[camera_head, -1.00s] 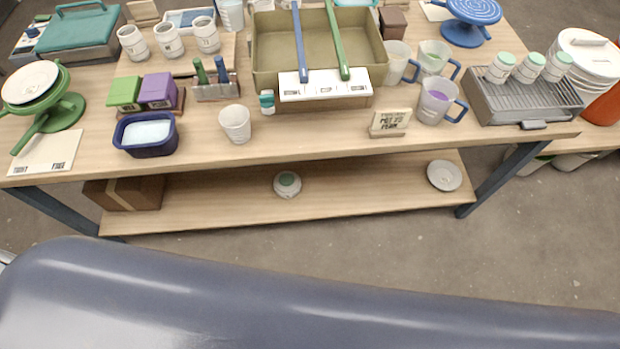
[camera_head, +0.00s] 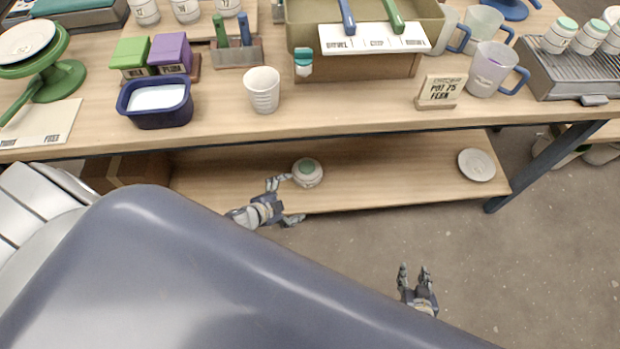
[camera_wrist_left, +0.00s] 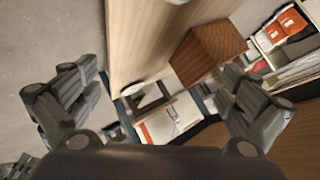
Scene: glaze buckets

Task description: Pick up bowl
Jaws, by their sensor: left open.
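A small round white vessel with a green top or inside (camera_head: 307,172) sits on the lower shelf; I cannot tell if it is an open bowl or lidded. A shallow white dish (camera_head: 477,164) lies near the right end of the same shelf. My left gripper (camera_head: 289,200) is open and empty at the shelf's front edge, just left of and nearer than the green-topped vessel. Its spread fingers also show in the left wrist view (camera_wrist_left: 158,98). My right gripper (camera_head: 414,268) has its fingers apart and is empty, over the floor in front of the shelf.
The table top (camera_head: 350,115) above the lower shelf (camera_head: 390,175) carries a white cup (camera_head: 262,90), a blue tub (camera_head: 155,102) and a sign (camera_head: 440,91). A brown box (camera_wrist_left: 208,52) stands on the shelf's left.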

